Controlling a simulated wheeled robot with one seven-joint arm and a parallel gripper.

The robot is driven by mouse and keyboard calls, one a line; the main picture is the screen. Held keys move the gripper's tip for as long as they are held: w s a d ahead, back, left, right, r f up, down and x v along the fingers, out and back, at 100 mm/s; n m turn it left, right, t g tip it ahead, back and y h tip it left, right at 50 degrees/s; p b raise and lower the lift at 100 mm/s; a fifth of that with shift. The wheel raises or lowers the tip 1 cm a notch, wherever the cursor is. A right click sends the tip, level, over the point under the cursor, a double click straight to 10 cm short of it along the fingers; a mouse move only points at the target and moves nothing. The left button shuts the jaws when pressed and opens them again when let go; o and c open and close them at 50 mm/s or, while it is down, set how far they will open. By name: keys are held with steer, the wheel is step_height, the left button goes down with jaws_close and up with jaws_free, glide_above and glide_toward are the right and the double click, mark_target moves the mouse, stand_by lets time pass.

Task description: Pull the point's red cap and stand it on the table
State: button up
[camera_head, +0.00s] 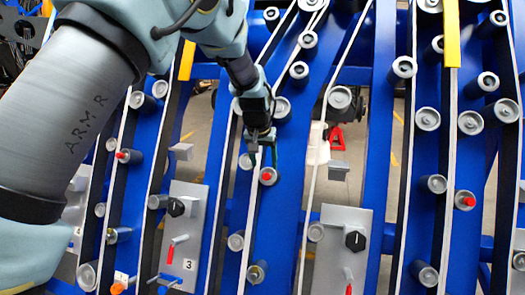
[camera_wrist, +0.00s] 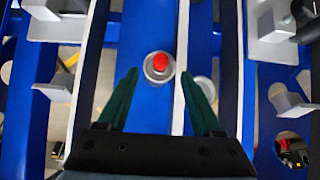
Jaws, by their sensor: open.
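A small red cap (camera_head: 267,177) sits on the end of a grey metal roller on the blue chassis, just below my gripper (camera_head: 264,160). In the wrist view the red cap (camera_wrist: 158,61) is near the centre, slightly beyond the fingertips. My gripper (camera_wrist: 159,76) is open, with one dark green finger to the left and one to the right of the cap's line. Nothing is between the fingers, and I cannot tell the exact gap to the cap. I cannot make out a table in either view.
Other rollers carry red tips, one at left (camera_head: 122,155) and one at right (camera_head: 467,201). A grey panel (camera_head: 183,235) marked 3 and another grey panel (camera_head: 335,245) hold black knobs and red levers. Blue beams and white belts run close around my gripper.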

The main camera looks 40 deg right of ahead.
mark_target(266, 176)
steer(key=shift+p+x, duration=0.5)
steer(key=shift+x, duration=2.55)
jaws_close()
